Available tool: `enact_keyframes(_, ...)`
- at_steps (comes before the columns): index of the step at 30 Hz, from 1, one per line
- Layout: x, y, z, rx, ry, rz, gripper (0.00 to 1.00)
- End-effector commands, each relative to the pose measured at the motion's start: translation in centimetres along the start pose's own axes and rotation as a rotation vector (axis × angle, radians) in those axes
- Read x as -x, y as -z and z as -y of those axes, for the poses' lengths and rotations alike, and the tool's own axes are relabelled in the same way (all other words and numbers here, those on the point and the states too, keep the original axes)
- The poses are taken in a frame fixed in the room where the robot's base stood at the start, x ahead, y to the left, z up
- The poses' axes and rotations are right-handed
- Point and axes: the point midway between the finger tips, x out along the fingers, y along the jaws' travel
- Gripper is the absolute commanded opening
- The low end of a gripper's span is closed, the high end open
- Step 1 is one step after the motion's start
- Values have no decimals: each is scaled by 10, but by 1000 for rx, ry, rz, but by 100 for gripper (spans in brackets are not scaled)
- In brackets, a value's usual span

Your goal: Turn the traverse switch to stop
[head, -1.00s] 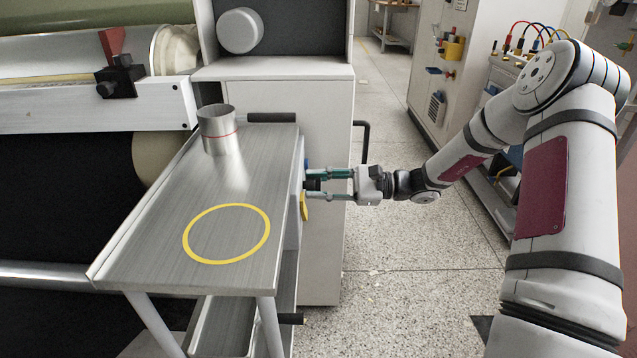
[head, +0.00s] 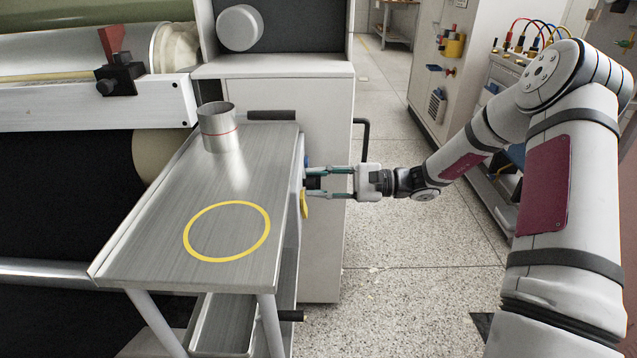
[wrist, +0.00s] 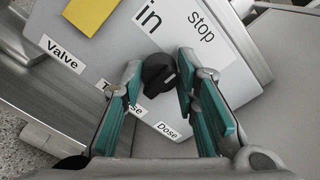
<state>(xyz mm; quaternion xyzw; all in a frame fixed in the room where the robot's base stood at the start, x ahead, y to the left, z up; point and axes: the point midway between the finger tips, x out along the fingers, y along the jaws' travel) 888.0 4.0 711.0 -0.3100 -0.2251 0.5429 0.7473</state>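The traverse switch is a black rotary knob (wrist: 158,76) on a light panel (wrist: 95,45), with "in" and "stop" printed beyond it. A partly hidden label ending in "se" sits beside it. My gripper (wrist: 160,62) has its two teal-padded fingers on either side of the knob. The right fingertip is very close to it or touching; a small gap shows at the left one. Which mark the knob points to is not clear. In the head view, my gripper (head: 318,182) is at the right side of the steel table, its fingers apart around the dark knob (head: 312,184).
The steel table (head: 150,240) carries a metal cup (head: 219,128) and a yellow ring marking (head: 188,240). A yellow piece (wrist: 90,12) and labels "Valve" (wrist: 62,54) and "Dose" (wrist: 167,130) are on the panel. The speckled floor (head: 410,270) right of the table is clear.

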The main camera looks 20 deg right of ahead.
Motion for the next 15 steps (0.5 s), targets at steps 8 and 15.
enact_keyframes(8, 0, 0, 0, -1, 0, 0, 48)
enact_keyframes(15, 10, 1, 0, -1, 2, -2, 48)
